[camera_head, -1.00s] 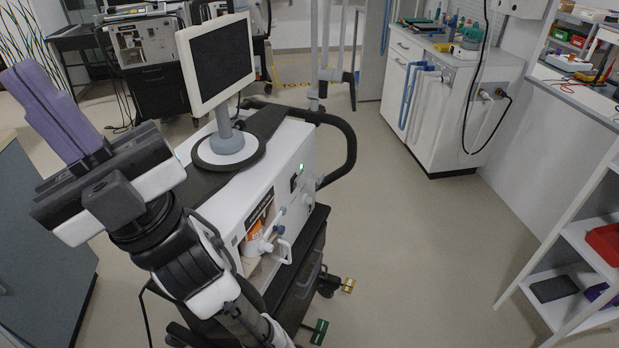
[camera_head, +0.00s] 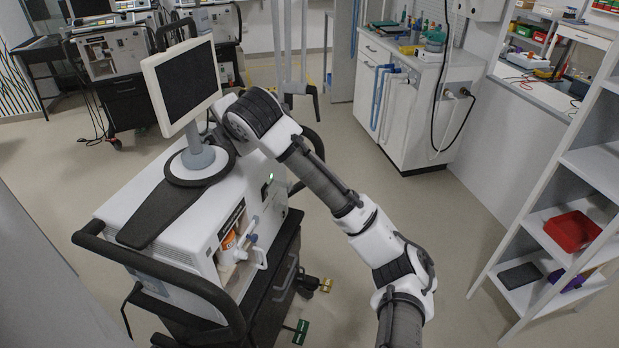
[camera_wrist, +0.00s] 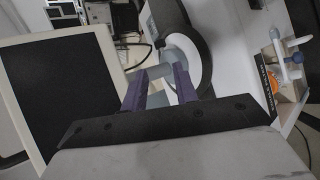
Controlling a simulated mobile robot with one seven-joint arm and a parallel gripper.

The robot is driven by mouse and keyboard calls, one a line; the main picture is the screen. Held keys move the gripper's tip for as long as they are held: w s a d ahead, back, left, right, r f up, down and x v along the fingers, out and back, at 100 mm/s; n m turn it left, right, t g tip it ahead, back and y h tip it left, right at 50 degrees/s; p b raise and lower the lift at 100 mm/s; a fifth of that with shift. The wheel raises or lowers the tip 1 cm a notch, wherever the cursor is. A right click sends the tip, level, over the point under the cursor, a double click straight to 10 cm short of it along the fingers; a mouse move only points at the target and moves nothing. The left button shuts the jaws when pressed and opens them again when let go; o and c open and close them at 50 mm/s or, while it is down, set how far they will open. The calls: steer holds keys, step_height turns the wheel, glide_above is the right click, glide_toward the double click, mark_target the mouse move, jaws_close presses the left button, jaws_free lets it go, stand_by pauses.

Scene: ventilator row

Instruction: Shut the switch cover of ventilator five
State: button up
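A white ventilator (camera_head: 188,225) on a black cart stands left of centre in the head view; I cannot read a number on it. Its monitor (camera_head: 185,85) rises on a grey post from a round base. A small dark panel with a green light (camera_head: 270,177) is on its front face; I cannot make out a switch cover or its state. My gripper is hidden behind the monitor in the head view. In the wrist view my gripper (camera_wrist: 158,90) has two purple fingers apart, with the monitor's grey post (camera_wrist: 176,58) seen between and beyond them; contact is unclear.
A black handle rail (camera_head: 165,268) runs around the cart. Other ventilators (camera_head: 110,55) stand at the back left. A white cabinet (camera_head: 415,110) and a shelf rack with a red bin (camera_head: 572,231) stand to the right.

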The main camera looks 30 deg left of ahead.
steer(key=w+d+f+n+h, duration=0.2)
steer(key=w+d+f+h, duration=0.1)
steer(key=n+h, duration=0.3)
steer(key=h, duration=0.2)
glide_toward(289, 184)
steer(key=p+x, duration=0.4)
steer(key=x, duration=0.4)
steer(key=shift+w+f, duration=0.25)
steer(key=shift+f, duration=0.1)
jaws_close()
